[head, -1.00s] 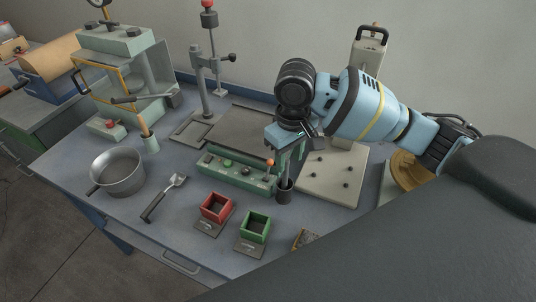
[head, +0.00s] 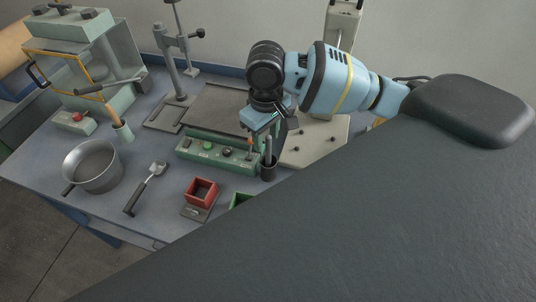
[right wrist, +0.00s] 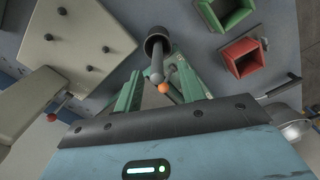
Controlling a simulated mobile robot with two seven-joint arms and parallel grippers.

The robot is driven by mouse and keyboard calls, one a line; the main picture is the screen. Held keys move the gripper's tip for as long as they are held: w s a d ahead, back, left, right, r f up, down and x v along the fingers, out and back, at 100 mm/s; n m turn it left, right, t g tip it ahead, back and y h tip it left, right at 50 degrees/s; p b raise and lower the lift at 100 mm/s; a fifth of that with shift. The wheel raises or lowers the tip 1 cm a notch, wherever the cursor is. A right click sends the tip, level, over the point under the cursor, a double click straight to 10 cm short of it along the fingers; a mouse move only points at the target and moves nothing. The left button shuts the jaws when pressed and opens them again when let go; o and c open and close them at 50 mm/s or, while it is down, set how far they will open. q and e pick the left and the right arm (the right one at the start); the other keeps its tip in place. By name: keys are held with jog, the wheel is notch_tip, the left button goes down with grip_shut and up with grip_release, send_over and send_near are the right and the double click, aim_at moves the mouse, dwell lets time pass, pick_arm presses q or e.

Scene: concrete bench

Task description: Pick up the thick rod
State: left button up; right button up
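The thick rod (head: 268,145) is a grey rod standing in a small dark cup (head: 268,170) at the right end of the green control panel. The right wrist view shows the rod's rounded end (right wrist: 157,76) and the cup (right wrist: 158,42) beyond it. My right gripper (head: 266,131) points down over the cup. In the right wrist view its green fingers (right wrist: 158,84) are apart, with the rod's end showing between them; I see no grip on it. My left gripper is not in view.
An orange-knobbed lever (head: 249,141) on the green panel (head: 215,152) stands close beside the rod. A pale plate with pegs (head: 312,150) lies to the right. A red box (head: 201,191), a partly hidden green box (head: 240,201), a scoop (head: 146,188) and a pot (head: 92,166) are nearby.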

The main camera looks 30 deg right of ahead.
aim_at(268, 147)
jog(key=f, duration=0.4)
jog(key=shift+s+d+f, duration=0.15)
jog(key=shift+s+f, duration=0.05)
jog(key=shift+r, duration=0.1)
grip_shut()
